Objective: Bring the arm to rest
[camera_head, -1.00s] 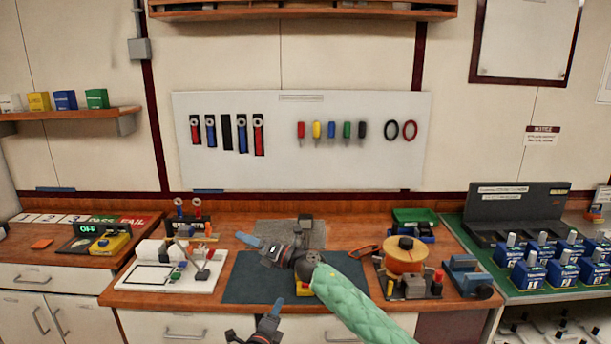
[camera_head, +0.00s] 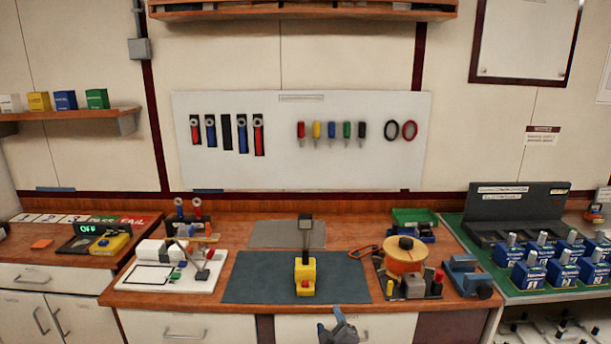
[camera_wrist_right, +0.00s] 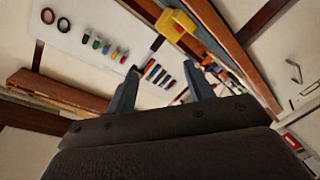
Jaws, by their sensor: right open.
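My right gripper (camera_head: 338,330) shows at the bottom edge of the head view, in front of the bench and below the dark mat. Its jaws are open; in the right wrist view my right gripper (camera_wrist_right: 162,70) has its two blue-grey fingers apart with nothing between them. The arm behind it is out of the head view. A yellow block with a red front button and a dark upright post (camera_head: 305,275) stands on the dark mat (camera_head: 255,280), apart from the gripper. A yellow object (camera_wrist_right: 175,24) shows beyond the fingers in the wrist view. My left gripper is not in view.
The bench holds a white board with small parts (camera_head: 150,278) at left, an orange spool (camera_head: 403,262) and a blue vise-like tool (camera_head: 468,278) at right. Blue breakers (camera_head: 528,272) stand on the green mat. The space before the drawers is mostly clear.

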